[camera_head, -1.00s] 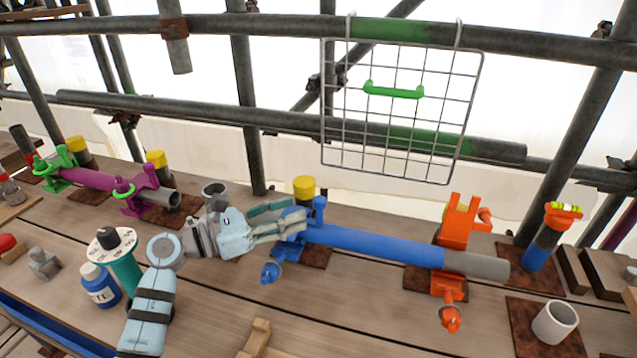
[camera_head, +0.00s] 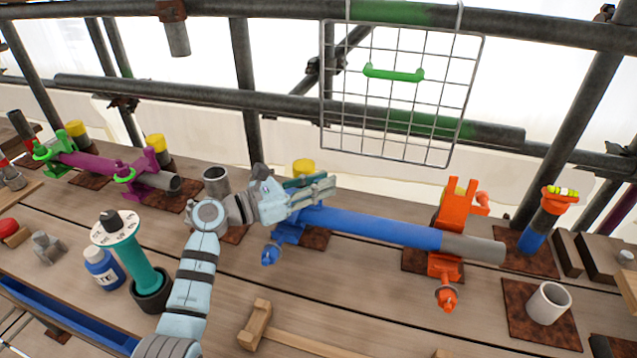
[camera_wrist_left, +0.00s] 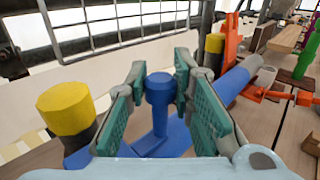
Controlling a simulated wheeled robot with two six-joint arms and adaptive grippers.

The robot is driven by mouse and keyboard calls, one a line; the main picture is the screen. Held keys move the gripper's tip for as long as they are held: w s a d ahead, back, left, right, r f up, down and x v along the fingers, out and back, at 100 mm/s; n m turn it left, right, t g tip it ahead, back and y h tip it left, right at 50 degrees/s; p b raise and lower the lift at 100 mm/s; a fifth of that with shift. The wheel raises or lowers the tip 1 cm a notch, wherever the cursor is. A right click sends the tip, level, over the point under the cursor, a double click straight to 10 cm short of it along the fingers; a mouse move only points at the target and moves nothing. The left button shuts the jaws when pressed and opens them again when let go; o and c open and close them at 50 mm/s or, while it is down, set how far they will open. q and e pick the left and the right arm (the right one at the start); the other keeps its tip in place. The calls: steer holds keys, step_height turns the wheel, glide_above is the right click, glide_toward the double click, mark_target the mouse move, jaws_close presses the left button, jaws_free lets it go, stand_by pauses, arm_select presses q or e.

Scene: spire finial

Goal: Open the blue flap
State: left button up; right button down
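The blue flap is part of the blue clamp (camera_head: 287,232) at the left end of the blue tube (camera_head: 375,229). In the left wrist view the flap (camera_wrist_left: 159,95) shows as an upright blue post with a round top. My left gripper (camera_head: 318,190) is open at this clamp, its fingers pointing right. In the left wrist view the teal pads of my left gripper (camera_wrist_left: 160,90) stand either side of the post; whether they touch it I cannot tell. The gripper hides the post in the head view. My right gripper is not in view.
An orange clamp (camera_head: 447,232) stands at the tube's right end. A yellow-capped post (camera_head: 303,168) is just behind the left gripper. A wire grid (camera_head: 398,142) hangs behind.

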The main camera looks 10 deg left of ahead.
arm_select(q)
jaws_close()
steer(key=shift+w+r+p, duration=0.1)
steer(key=shift+r+p, duration=0.1)
steer(key=shift+p, duration=0.35)
steer(key=w+n+y+p, duration=0.1)
steer(key=p, duration=0.1)
steer(key=r+n+g+p, duration=0.1)
steer(key=p, duration=0.2)
steer(key=shift+w+d+y, duration=0.25)
steer(key=shift+w+y, duration=0.15)
steer(key=shift+w+g, duration=0.25)
steer(key=shift+g, duration=0.25)
steer(key=shift+w+d+f+n+g+y+p, duration=0.1)
steer(key=shift+w+n+g+y+p, duration=0.05)
steer(key=shift+w+n+g+y, duration=0.3)
steer(key=shift+w+d+f+n+g+y+p, duration=0.1)
steer(key=shift+w+n+g+y+p, duration=0.05)
steer(key=shift+w+n+g+y, duration=0.3)
